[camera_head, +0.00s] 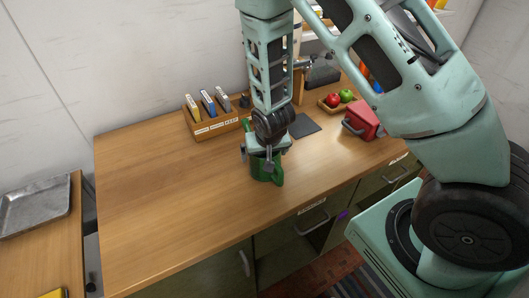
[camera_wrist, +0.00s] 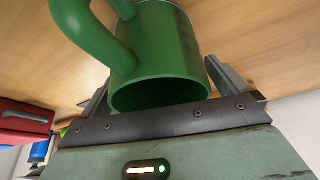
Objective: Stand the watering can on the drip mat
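The green watering can (camera_head: 262,171) is upright, with its handle (camera_head: 279,178) toward the front right. My gripper (camera_head: 262,160) points down over it from above. In the wrist view, the can (camera_wrist: 165,55) has its open rim close to my palm, and my fingers (camera_wrist: 160,80) lie against both sides, so the grip looks shut on the can. The left finger is partly hidden by the handle. I cannot tell whether the base touches the worktop. The drip mat appears to be the dark flat square (camera_head: 303,126), lying behind and to the right of the can, with nothing on it.
A wooden box of labelled packets (camera_head: 211,122) stands behind left. A red box with a handle (camera_head: 362,121) and a tray with apples (camera_head: 324,104) are right of the mat. The left of the wooden worktop (camera_head: 150,190) is clear. A metal tray (camera_head: 36,207) lies on a separate surface.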

